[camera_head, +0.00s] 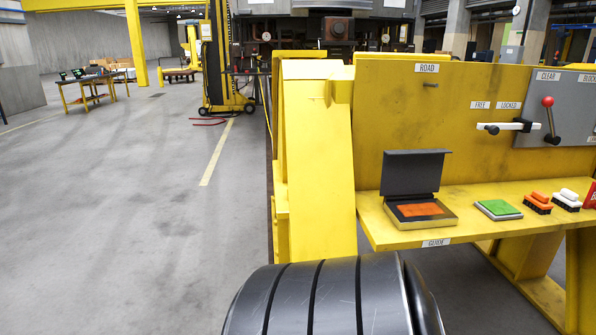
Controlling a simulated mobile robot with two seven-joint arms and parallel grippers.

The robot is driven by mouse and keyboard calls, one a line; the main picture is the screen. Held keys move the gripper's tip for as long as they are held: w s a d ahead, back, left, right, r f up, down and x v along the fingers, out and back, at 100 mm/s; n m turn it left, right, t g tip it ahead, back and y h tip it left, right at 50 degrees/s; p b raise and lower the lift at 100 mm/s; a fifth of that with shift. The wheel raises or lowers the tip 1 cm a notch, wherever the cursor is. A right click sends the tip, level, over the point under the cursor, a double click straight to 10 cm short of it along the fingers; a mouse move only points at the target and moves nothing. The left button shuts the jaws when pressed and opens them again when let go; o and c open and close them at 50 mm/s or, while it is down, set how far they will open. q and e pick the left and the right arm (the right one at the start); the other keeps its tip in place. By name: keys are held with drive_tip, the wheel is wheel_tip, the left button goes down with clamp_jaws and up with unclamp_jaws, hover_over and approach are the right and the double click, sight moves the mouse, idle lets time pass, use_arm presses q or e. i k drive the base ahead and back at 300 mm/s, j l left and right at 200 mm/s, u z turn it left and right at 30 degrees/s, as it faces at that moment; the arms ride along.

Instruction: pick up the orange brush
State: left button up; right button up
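The orange brush (538,202) lies on the yellow shelf (465,228) at the right in the head view. It has an orange top and dark bristles underneath, facing down. It sits between a green-topped pad (498,208) on its left and a white-topped brush (567,200) close on its right. Neither of my grippers is in view.
An open dark-lidded box (416,190) with an orange pad inside stands on the shelf's left part. A red object (590,196) is at the right edge. Above are a black-tipped lever (505,126) and a red-knobbed lever (549,120).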

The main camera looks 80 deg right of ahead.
sight(538, 202)
drive_tip(key=i+z, duration=0.9)
drive_tip(key=i+j+z, duration=0.2)
drive_tip(key=z, duration=0.3)
drive_tip(key=i+l+z, duration=0.15)
drive_tip(key=i+z, duration=0.85)
drive_tip(key=i+j+z, duration=0.3)
drive_tip(key=i+z, duration=0.2)
drive_tip(key=i+j+z, duration=0.1)
drive_tip(key=i+z, duration=0.15)
drive_tip(key=z, duration=0.15)
drive_tip(key=i+j+z, duration=0.15)
drive_tip(key=z, duration=0.3)
drive_tip(key=i+j+z, duration=0.4)
drive_tip(key=j+z, duration=0.2)
drive_tip(key=z, duration=0.25)
drive_tip(key=i+j+z, duration=0.2)
drive_tip(key=z, duration=0.25)
drive_tip(key=i+j+z, duration=0.1)
drive_tip(key=j+z, duration=0.35)
drive_tip(key=i+j+z, duration=0.1)
drive_tip(key=j+z, duration=0.35)
drive_tip(key=l+z, duration=0.15)
drive_tip(key=z, duration=0.65)
